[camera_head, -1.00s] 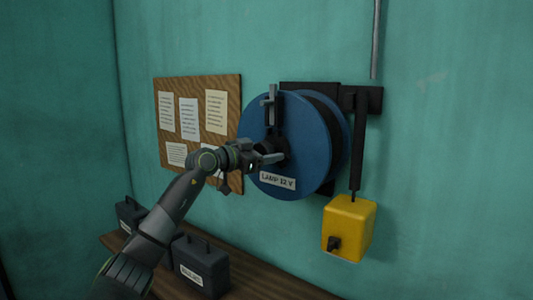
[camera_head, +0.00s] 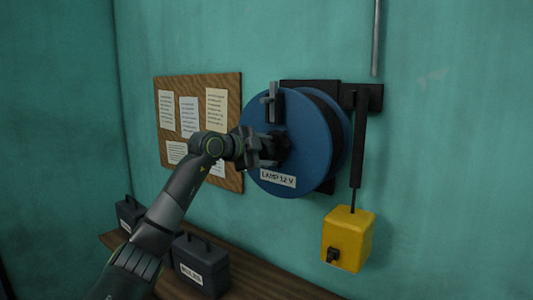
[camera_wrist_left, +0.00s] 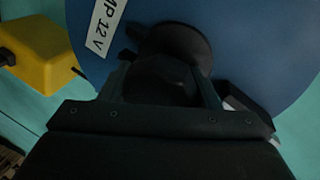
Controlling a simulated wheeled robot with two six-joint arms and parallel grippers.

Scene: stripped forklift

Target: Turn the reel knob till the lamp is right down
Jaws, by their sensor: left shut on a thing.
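The blue reel (camera_head: 308,165) is on the wall, with a white "LAMP 12 V" label on its face. Its dark knob (camera_head: 284,147) sits at the reel's middle. My left gripper (camera_head: 272,151) is shut on the knob; in the left wrist view the knob (camera_wrist_left: 165,72) lies between the two fingers. The fingers hide part of it. The yellow lamp (camera_head: 348,240) hangs on a thin cord below a black bar, right of the reel, clear of the wooden top. The lamp (camera_wrist_left: 45,55) also shows at the left wrist view's left. My right gripper is not in view.
A cork board (camera_head: 230,100) with several papers is on the wall behind my arm. Dark cases (camera_head: 200,268) stand on a wooden top (camera_head: 260,280) below. A grey pipe (camera_head: 376,40) runs down the wall above the black bracket (camera_head: 365,98).

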